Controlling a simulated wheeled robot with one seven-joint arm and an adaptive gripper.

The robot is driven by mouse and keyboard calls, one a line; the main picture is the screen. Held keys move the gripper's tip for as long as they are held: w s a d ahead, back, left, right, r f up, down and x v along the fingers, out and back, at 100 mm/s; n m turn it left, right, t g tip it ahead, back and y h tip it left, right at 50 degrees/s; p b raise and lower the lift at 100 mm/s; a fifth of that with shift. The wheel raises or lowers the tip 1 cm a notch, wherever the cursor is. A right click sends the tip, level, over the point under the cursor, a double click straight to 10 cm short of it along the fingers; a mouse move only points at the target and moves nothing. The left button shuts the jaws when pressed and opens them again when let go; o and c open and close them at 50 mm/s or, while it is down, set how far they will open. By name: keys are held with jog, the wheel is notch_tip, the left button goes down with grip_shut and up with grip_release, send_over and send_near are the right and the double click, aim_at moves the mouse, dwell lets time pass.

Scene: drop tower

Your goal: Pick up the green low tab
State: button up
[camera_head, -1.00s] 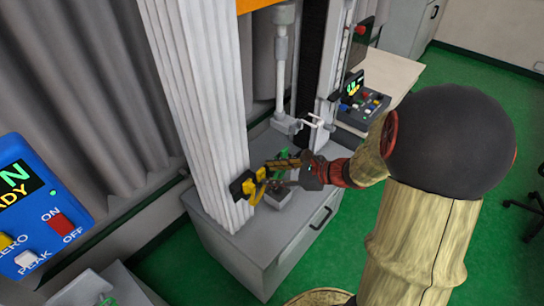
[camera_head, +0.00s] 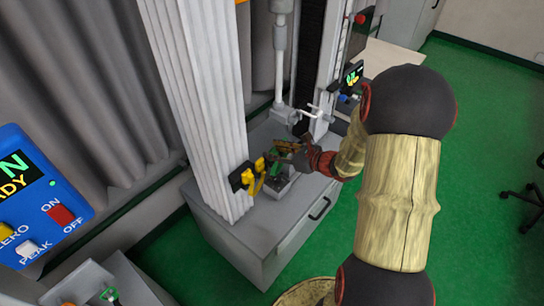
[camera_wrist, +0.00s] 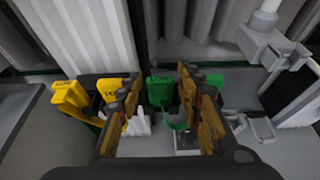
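Two upright green tabs show in the wrist view. One green tab (camera_wrist: 161,91) stands between my fingers with a green curved strip below it; another green tab (camera_wrist: 214,81) is just right of the right finger. I cannot tell which is the low one. My gripper (camera_wrist: 158,82) is open, with a wood-coloured finger on each side of the first tab and visible gaps. In the head view my gripper (camera_head: 285,149) is over the grey base beside the white column. A small bit of green (camera_head: 273,157) shows near its fingers, partly hidden.
Yellow clips (camera_head: 258,172) are on the column's side; yellow tabs (camera_wrist: 70,95) show left in the wrist view. The white column (camera_head: 190,90) stands left of my gripper. A grey metal rod with a clamp (camera_head: 282,100) hangs behind. The blue display box (camera_head: 35,205) is at the left.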

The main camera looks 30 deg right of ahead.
jog(key=c, duration=0.3)
jog(key=c, duration=0.4)
